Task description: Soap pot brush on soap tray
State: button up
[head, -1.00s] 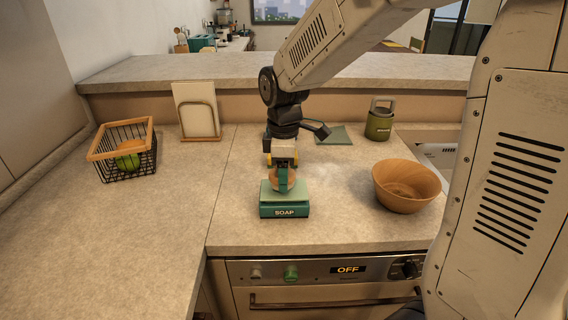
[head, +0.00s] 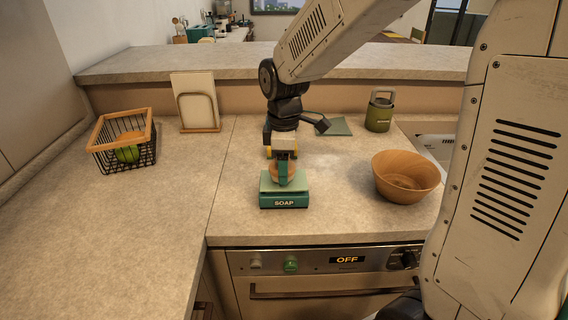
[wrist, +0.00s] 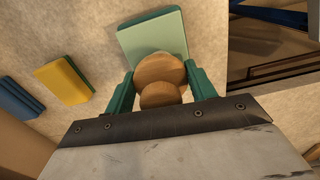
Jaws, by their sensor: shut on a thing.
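The pot brush (wrist: 160,78) has a round wooden body and a knob. My gripper (wrist: 161,90) is shut on it, with a green finger on each side. The soap tray (head: 284,202) is a green box with a pale green top, marked SOAP, near the counter's front edge. In the head view the brush (head: 274,172) is upright at the tray's top, partly hidden by a finger. In the wrist view the tray's pale top (wrist: 150,36) shows just beyond the brush. The bristles are hidden, so I cannot tell whether they touch the tray.
A yellow sponge (wrist: 63,80) and a blue sponge (wrist: 19,97) lie beside the tray. A wooden bowl (head: 408,182) and green canister (head: 380,113) stand right. A wire basket (head: 122,146) and a board in a rack (head: 196,100) are left. The left counter is mostly clear.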

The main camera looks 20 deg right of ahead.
jog(key=shift+f, duration=1)
dwell(0.8)
dwell(0.6)
jog(key=shift+r, duration=3.5)
jog(key=shift+s, duration=0.1)
